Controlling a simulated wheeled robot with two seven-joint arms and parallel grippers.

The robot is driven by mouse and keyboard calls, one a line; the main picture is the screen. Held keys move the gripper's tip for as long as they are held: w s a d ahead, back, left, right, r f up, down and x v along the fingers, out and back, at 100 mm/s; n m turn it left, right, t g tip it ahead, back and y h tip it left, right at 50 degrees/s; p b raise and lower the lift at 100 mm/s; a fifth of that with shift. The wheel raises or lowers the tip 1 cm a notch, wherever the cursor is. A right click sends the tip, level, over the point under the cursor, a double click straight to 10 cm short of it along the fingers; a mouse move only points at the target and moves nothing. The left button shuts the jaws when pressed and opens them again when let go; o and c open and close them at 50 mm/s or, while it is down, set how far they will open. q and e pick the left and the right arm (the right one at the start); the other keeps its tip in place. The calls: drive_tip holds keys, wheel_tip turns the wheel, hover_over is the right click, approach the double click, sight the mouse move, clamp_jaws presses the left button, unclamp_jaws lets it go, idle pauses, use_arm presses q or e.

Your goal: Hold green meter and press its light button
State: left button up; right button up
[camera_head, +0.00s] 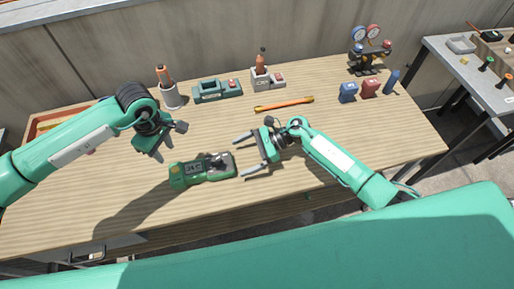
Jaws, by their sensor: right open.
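The green meter (190,173) lies on the wooden table near its front middle, with a dark display and a dark part at its right end. My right gripper (246,156) is open at the meter's right end, its fingers pointing left, one further back and one nearer the front. Nothing is seen between its fingers, though contact with the meter cannot be judged. My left gripper (168,140) hangs above and behind the meter's left part, its fingers apart and empty. The light button cannot be made out clearly.
A teal device (217,91), a white cup with an orange-handled tool (171,94) and a white holder (262,79) stand at the back. An orange stick (284,104) lies mid-table. A gauge set (368,50) and small blue and red items (370,88) are at right.

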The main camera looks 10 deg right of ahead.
sight(224, 164)
drive_tip(key=x, duration=0.7)
drive_tip(key=shift+a+f, duration=0.1)
drive_tip(key=shift+a, duration=0.2)
use_arm(q)
drive_tip(key=shift+c, duration=0.5)
use_arm(e)
drive_tip(key=c, duration=1.3)
use_arm(q)
clamp_jaws()
use_arm(e)
drive_tip(key=shift+w, duration=0.1)
